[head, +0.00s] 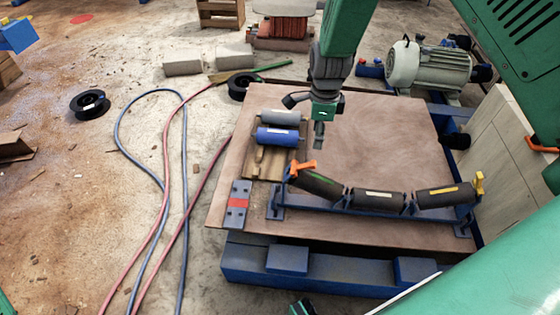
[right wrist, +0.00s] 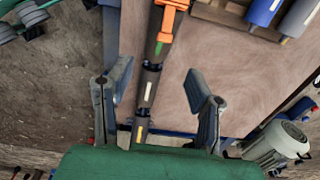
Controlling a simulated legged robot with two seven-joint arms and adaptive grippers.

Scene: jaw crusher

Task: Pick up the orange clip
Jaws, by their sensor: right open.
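The orange clip (head: 303,168) sits at the upper left end of the blue roller frame (head: 350,209), by the end of the left black roller (head: 318,184). In the right wrist view the clip (right wrist: 170,18) shows at the top edge, partly cut off. My right gripper (head: 304,122) hangs above the board, higher up the picture than the clip. Its fingers are apart and empty, and they do not touch the clip. In the right wrist view the open right gripper (right wrist: 159,75) has the roller row between its fingers, with the clip beyond the fingertips. My left gripper does not show.
A grey roller (head: 281,118) and a blue roller (head: 277,137) lie on a wooden pallet (head: 258,163) beside the frame. A yellow clip (head: 479,183) is at the frame's right end. A motor (head: 428,66) stands behind. The brown board (head: 390,140) is bare behind the frame.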

